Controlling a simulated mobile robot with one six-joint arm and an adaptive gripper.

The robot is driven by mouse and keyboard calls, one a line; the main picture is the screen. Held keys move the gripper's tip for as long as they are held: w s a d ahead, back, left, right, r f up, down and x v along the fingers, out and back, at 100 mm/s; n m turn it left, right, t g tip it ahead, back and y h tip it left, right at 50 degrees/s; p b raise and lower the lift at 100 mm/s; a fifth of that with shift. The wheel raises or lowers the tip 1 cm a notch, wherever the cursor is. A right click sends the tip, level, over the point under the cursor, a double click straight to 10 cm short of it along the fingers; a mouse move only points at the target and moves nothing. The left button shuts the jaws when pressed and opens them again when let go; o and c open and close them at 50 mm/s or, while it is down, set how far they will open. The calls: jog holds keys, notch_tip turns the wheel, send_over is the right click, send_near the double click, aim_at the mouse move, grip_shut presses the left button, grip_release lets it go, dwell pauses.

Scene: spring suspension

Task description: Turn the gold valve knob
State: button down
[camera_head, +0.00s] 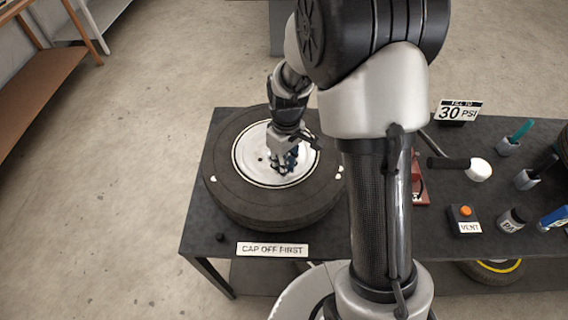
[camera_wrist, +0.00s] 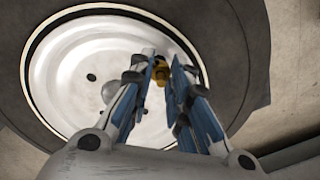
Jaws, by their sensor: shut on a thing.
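The gold valve knob (camera_wrist: 161,74) shows in the wrist view between my fingertips, over the white wheel disc (camera_wrist: 75,60). My gripper (camera_wrist: 160,70) has its blue-padded fingers closed on the knob. In the head view my gripper (camera_head: 285,165) reaches down onto the white disc of the black tire (camera_head: 230,200), which lies flat on the dark table. The knob is hidden behind the fingers there. Part of the knob is covered by the fingers in the wrist view.
A "CAP OFF FIRST" sign (camera_head: 272,249) stands at the front edge beside a small black cap (camera_head: 220,237). Right of my arm are a "30 PSI" sign (camera_head: 458,111), a black-handled mallet (camera_head: 478,170), an orange-button vent box (camera_head: 465,212) and several holders. My arm hides the table's middle.

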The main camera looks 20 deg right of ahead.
jog(key=c, duration=1.5)
grip_release()
jog(key=shift+o, duration=0.2)
jog(key=shift+r, duration=0.1)
notch_tip(320, 180, up, 12)
jog(key=shift+w+d, duration=0.15)
jog(key=shift+d, duration=0.1)
